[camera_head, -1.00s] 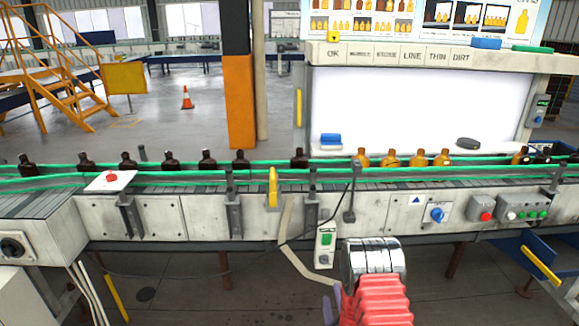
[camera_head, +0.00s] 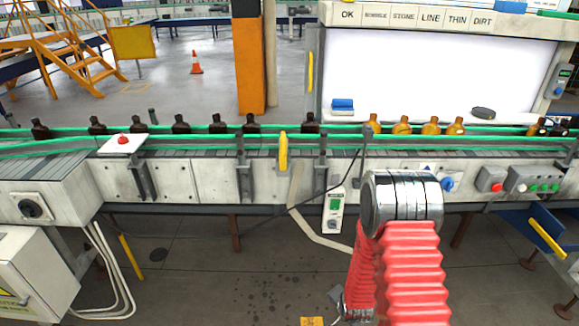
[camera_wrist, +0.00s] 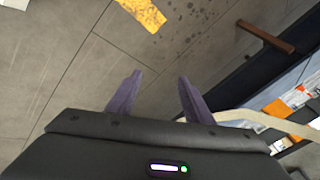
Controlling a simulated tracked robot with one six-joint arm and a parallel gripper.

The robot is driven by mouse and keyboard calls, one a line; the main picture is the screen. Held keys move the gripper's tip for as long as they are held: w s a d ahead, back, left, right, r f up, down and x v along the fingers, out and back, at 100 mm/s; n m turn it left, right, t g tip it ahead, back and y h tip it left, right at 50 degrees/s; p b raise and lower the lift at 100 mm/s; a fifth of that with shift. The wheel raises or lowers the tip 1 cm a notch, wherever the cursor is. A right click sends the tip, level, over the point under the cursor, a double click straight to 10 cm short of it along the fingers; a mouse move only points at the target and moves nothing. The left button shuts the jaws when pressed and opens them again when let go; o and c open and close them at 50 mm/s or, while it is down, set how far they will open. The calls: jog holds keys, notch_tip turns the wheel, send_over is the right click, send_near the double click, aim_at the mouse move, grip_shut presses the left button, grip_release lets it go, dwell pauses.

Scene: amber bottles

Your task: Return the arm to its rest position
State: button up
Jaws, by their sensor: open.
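My gripper (camera_wrist: 160,78) shows in the wrist view with two purple fingers apart and nothing between them. It hangs over bare grey floor. In the head view my arm, with its silver joint and red ribbed sleeve, rises at the lower right in front of the conveyor. The gripper is mostly hidden or cut off there. Several dark bottles (camera_head: 219,124) stand upright along the conveyor (camera_head: 200,181), left of centre. Several amber bottles (camera_head: 430,126) stand right of centre, with a few more at the far right. The arm touches none of them.
A red button on a white plate (camera_head: 122,145) sits at the conveyor's left. A control box (camera_head: 333,212) hangs by the arm, and a cable droops nearby. A blue chute (camera_head: 535,238) juts out at the right. Floor (camera_head: 235,295) lies open below the conveyor.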

jog(key=s+r+n, duration=0.3)
jog(key=s+r, duration=0.5)
jog(key=r, duration=0.7)
jog(key=s+r+n, duration=0.4)
jog(key=s+r, duration=0.4)
jog(key=r, duration=0.8)
jog(key=s+a+r+n, duration=0.1)
jog(key=s+r+n, duration=0.2)
jog(key=s+r, duration=0.5)
notch_tip(320, 180, up, 7)
jog(key=shift+r+n, duration=0.15)
jog(key=shift+n, duration=0.25)
jog(key=shift+c, duration=0.5)
